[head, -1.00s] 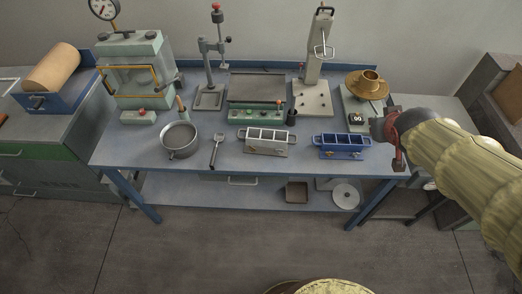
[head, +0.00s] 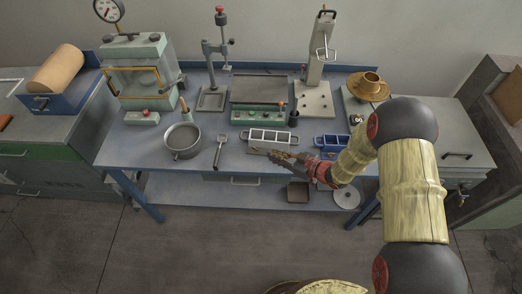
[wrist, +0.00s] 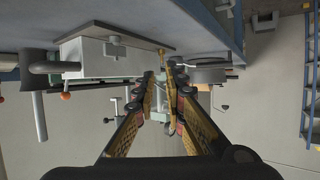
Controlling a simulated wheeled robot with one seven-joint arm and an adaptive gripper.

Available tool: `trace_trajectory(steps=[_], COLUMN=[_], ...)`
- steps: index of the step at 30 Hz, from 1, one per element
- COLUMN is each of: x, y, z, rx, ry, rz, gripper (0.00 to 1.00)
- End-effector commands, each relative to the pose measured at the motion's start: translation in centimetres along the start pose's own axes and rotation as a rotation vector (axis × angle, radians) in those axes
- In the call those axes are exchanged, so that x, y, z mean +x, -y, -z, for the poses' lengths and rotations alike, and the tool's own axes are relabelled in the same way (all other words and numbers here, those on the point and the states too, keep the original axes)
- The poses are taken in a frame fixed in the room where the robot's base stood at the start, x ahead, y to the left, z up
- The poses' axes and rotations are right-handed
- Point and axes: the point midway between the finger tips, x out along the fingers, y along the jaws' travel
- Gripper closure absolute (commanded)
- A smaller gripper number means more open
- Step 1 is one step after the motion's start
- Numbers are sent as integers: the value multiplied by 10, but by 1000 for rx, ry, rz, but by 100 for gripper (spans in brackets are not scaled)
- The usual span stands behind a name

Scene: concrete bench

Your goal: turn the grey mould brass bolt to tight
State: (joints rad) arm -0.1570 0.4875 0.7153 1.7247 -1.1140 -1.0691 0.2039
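The grey mould (head: 272,137), a compartmented box on a thin base plate, stands at the bench's front. In the wrist view the scene is upside down, and the grey mould (wrist: 92,52) is at upper left. A small brass bolt (wrist: 162,56) shows by the plate's edge, just beyond and between my fingertips. My gripper (head: 272,154) is at the mould's front side, reaching in from the right. In the wrist view my gripper (wrist: 162,74) has a narrow gap between its fingers with nothing clearly held. Contact with the bolt cannot be told. The gripper hides the mould's lower front in the head view.
A blue mould (head: 330,141) stands right of the grey one, partly behind my arm. A scoop (head: 220,150) and a round pan (head: 182,140) are on the left. A green-fronted vibrating table (head: 258,115) stands behind.

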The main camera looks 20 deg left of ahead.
Motion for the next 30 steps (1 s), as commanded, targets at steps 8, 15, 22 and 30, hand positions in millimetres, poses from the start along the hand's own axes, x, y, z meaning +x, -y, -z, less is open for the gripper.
trace_trajectory(steps=[8,15,22,30], x=[31,65,78,79], y=[4,4,3,3], z=[-2,-2,0,0], rx=[0,0,1,1], ry=[-7,-6,-6,-6], rz=[12,10,7,7], gripper=[88,88,88,90])
